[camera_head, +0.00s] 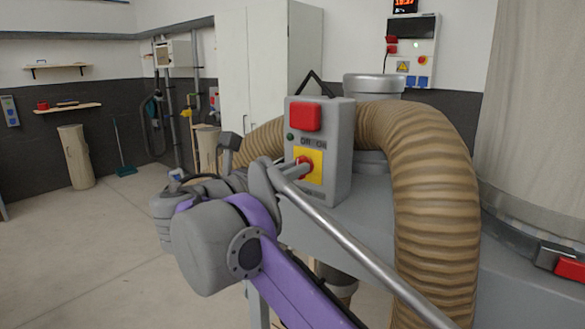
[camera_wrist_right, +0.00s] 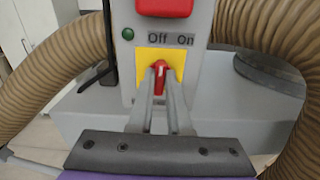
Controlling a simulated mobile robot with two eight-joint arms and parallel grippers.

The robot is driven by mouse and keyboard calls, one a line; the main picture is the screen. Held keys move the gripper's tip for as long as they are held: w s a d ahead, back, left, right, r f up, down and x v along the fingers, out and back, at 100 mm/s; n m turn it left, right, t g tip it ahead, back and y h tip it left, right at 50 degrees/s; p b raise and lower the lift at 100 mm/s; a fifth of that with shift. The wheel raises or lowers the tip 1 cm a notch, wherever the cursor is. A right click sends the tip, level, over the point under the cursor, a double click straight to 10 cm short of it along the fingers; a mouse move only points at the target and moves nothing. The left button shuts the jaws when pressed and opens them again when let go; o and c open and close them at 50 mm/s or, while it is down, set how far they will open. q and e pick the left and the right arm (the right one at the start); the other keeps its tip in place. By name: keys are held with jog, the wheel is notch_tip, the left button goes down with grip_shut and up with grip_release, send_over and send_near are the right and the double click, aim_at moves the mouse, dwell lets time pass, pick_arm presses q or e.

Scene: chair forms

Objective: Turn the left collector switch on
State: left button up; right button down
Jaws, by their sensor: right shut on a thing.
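The collector switch box (camera_head: 342,140) is a grey housing with a large red button on its upper front. Below, a red rotary knob (camera_wrist_right: 161,71) sits on a yellow plate (camera_wrist_right: 144,56) under the labels Off and On. My right gripper (camera_head: 296,170) reaches the front of the box. In the right wrist view its two fingers (camera_wrist_right: 160,88) are closed on the knob, one on each side. The knob looks near upright, below Off; the fingers partly cover it. My left gripper is not in view.
A ribbed tan hose (camera_head: 430,180) arches behind and to the right of the box. A grey collector body (camera_head: 375,215) lies beneath it. A second red switch (camera_head: 570,268) is at the right edge. Open floor (camera_head: 100,240) lies at the left.

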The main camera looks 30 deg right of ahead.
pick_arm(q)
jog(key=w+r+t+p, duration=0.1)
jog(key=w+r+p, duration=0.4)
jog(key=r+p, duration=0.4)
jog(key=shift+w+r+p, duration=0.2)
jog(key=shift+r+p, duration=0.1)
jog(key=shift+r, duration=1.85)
pick_arm(e)
jog(key=shift+s+d+f+m, duration=0.1)
jog(key=shift+f+m, duration=0.05)
jog(key=shift+m, duration=4.15)
jog(key=shift+s+f+m, duration=0.1)
jog(key=shift+m, duration=4.2)
jog(key=c, duration=0.9)
grip_release()
jog(key=shift+o, duration=0.2)
